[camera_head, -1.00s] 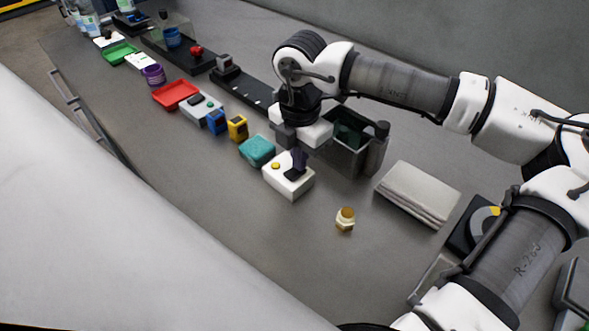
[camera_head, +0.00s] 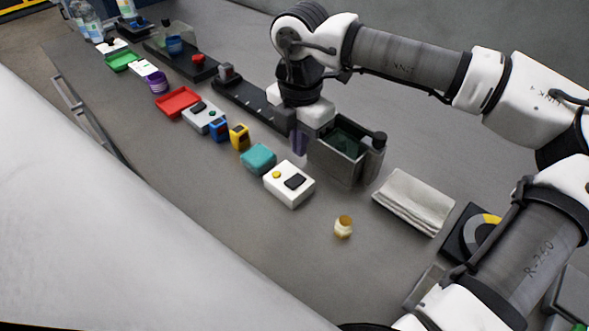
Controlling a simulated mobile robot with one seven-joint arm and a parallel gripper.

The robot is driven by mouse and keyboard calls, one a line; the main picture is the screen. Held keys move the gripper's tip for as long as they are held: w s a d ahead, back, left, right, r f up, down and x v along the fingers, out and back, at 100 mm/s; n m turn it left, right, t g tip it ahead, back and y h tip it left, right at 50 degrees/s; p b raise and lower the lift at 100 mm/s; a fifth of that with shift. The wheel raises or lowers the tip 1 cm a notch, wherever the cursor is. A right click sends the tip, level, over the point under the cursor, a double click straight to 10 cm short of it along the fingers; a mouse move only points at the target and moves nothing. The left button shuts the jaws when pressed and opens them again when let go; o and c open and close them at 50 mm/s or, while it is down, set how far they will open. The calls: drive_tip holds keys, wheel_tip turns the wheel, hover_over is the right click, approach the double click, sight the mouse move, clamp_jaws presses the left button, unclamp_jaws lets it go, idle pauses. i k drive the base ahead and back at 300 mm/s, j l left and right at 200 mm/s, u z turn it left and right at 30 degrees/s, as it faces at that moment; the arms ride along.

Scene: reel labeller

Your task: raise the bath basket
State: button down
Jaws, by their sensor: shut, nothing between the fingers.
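The bath (camera_head: 333,164) is a dark grey open box right of centre, with dark green showing inside it (camera_head: 345,134). A black knob (camera_head: 379,138) stands at its right end. I cannot make out the basket apart from the bath's inside. My gripper (camera_head: 299,146) points down at the left end of the bath, its dark purple fingers shut and empty. The white gripper body partly covers the bath's left rear corner. I cannot tell whether the fingers touch the bath wall.
A white box with a yellow button and dark pad (camera_head: 289,184) stands in front of the bath. A teal block (camera_head: 258,158) and yellow block (camera_head: 239,137) are left of it. A brass fitting (camera_head: 343,227) and folded cloth (camera_head: 413,202) lie nearer. Bare bench lies around the fitting.

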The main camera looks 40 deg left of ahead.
sight(378, 141)
drive_tip(key=k+j, duration=0.1)
drive_tip(key=k, duration=0.4)
drive_tip(key=k+j, duration=0.1)
drive_tip(key=k, duration=0.4)
